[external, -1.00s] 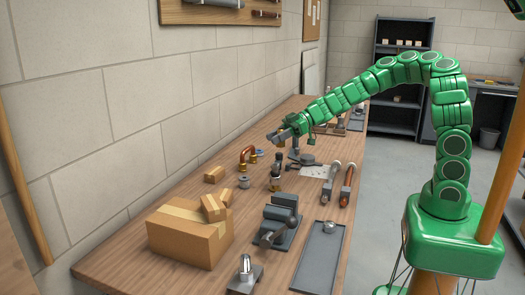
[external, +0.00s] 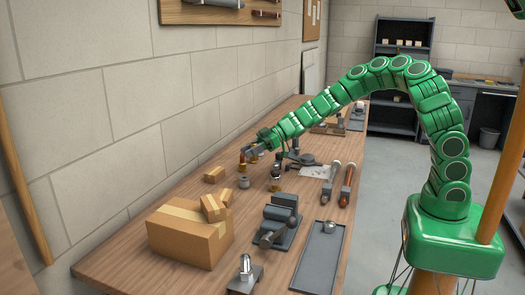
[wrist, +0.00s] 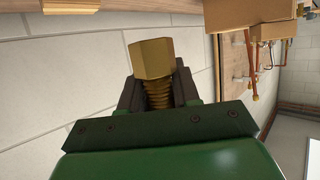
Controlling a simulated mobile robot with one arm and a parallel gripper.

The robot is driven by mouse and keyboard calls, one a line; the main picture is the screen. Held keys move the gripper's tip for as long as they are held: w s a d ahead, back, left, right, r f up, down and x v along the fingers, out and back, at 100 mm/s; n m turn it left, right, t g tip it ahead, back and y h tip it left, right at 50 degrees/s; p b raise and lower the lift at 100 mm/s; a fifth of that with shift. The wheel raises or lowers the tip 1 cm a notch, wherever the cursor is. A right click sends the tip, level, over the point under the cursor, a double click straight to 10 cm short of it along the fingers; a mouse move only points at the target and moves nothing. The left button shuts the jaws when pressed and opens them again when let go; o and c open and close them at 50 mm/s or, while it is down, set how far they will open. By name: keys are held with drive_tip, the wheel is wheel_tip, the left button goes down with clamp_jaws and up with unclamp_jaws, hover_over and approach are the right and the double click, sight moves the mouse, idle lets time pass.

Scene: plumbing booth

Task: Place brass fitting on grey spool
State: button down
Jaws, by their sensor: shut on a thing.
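A brass fitting (wrist: 152,58) with a hexagonal head and a threaded shank sits between the dark jaws of my gripper (wrist: 158,95) in the wrist view. The jaws are shut on the threaded part, and the hex head sticks out beyond them. In the external view my gripper (external: 255,149) is over the far middle of the bench, near the wall, and the held fitting is too small to make out clearly. A small grey spool (external: 244,183) stands on the bench, nearer the camera than my gripper and apart from it.
A small wooden block (external: 214,174) lies left of the spool. A dark and brass piece (external: 275,180) stands to its right. A cardboard box (external: 190,238), a grey vise (external: 279,222) and a grey tray (external: 320,255) are nearer. The wall borders the bench's left side.

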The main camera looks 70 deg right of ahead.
drive_tip(key=shift+w+a+f, duration=0.15)
drive_tip(key=shift+w+f, duration=0.9)
drive_tip(key=shift+f, duration=0.3)
drive_tip(key=shift+w+a+f, duration=0.1)
drive_tip(key=shift+w+f, duration=0.9)
drive_tip(key=shift+f, duration=1.65)
drive_tip(key=c, duration=0.8)
unclamp_jaws()
drive_tip(key=shift+f, duration=0.1)
drive_tip(key=shift+s+d+r, duration=0.1)
drive_tip(key=shift+d+r, duration=0.05)
drive_tip(key=shift+r, duration=0.05)
drive_tip(key=v, duration=1.1)
drive_tip(key=shift+s+d, duration=0.2)
drive_tip(key=shift+s, duration=0.05)
